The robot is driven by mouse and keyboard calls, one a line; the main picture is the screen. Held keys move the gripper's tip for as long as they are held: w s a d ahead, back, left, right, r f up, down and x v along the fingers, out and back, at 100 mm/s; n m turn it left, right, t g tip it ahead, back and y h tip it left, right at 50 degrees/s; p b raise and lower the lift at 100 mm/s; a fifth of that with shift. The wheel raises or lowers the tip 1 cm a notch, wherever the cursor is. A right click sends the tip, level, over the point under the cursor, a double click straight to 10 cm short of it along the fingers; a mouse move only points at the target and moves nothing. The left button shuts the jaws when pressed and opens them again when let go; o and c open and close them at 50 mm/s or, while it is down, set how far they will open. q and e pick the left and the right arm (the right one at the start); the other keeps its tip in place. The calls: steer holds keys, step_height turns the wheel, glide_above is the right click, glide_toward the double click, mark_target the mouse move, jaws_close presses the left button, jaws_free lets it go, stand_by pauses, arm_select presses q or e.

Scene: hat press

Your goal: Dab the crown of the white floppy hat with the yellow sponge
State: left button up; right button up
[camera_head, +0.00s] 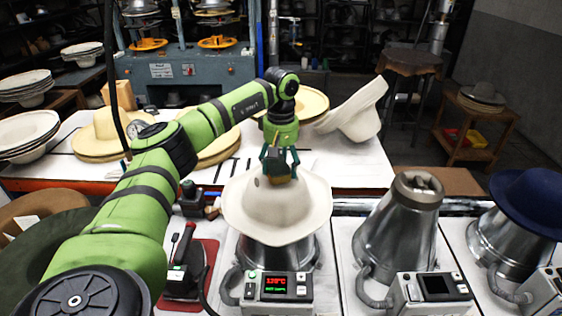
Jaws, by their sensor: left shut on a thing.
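The white floppy hat (268,215) sits brim down on a metal steamer cone in the middle of the camera_head view. My left arm comes in from the left and bends down over it. My left gripper (279,168) is right above the hat's crown, fingers pointing down, shut on the yellow sponge (282,179). Only a small tan-yellow bit of the sponge shows between the fingers. It is at the top of the crown; I cannot tell whether it touches. My right gripper is not in view.
A bare metal cone (398,232) and another cone with a navy hat (535,200) stand to the right. Straw hats and a tilted white hat (356,112) lie on the table behind.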

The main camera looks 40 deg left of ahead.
arm_select(q)
steer(key=shift+f, duration=0.5)
stand_by(0.9)
steer(key=shift+s+f, duration=0.1)
stand_by(1.2)
step_height(320, 180, up, 3)
steer(key=shift+f+p, duration=0.1)
steer(key=shift+p, duration=1.1)
steer(key=shift+r, duration=2.2)
